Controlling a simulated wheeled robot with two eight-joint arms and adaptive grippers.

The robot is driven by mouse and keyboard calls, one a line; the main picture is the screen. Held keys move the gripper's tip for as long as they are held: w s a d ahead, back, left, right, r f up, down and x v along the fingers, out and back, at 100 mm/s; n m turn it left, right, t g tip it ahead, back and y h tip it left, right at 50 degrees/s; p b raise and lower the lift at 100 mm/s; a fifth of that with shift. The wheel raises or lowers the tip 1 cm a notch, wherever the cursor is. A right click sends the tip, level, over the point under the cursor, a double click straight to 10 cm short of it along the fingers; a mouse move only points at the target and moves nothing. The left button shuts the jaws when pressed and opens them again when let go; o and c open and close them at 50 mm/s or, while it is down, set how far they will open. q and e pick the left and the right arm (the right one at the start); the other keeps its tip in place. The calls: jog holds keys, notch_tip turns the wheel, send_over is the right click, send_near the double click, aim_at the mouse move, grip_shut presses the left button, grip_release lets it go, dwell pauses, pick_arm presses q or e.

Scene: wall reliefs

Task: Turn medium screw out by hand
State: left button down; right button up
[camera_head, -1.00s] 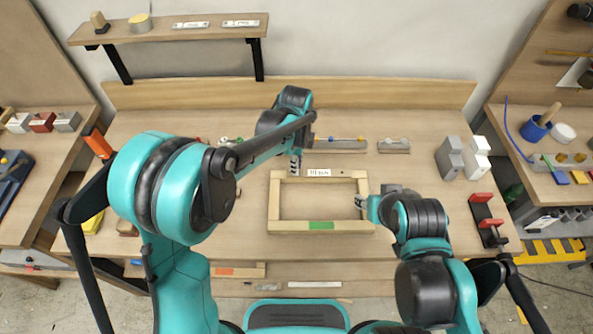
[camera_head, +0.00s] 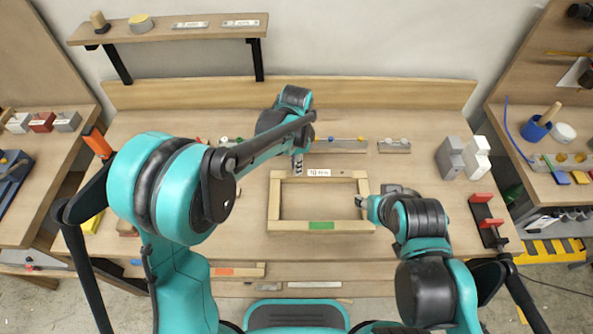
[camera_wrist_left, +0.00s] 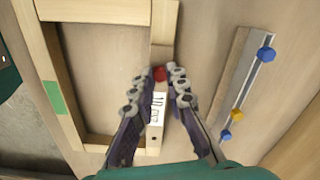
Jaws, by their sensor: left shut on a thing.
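A light wooden frame (camera_head: 300,226) with a green patch lies flat on the bench; it also shows in the left wrist view (camera_wrist_left: 62,10). A red-headed screw (camera_wrist_left: 160,73) sits at the frame's far-left corner area, beside a white labelled plate (camera_wrist_left: 156,108). My left gripper (camera_head: 297,166) reaches down there. In the left wrist view its fingertips (camera_wrist_left: 160,76) are shut around the red screw head. The screw's shaft is hidden. My right gripper (camera_head: 361,201) is at the frame's right side; its fingers are too small to tell whether they grip it.
A rail (camera_wrist_left: 246,80) with blue and yellow heads lies apart from the frame; it also shows behind it in the head view (camera_head: 340,146). The bench left of the frame is mostly clear.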

pick_arm(q)
jog(key=n, duration=0.3)
jog(key=shift+n, duration=0.3)
jog(key=shift+n, duration=0.5)
jog(key=n, duration=0.3)
jog(key=shift+n, duration=0.4)
jog(key=shift+n, duration=0.5)
jog(key=shift+r, duration=0.4)
jog(key=shift+r+p, duration=1.6)
jog(key=shift+r, duration=0.3)
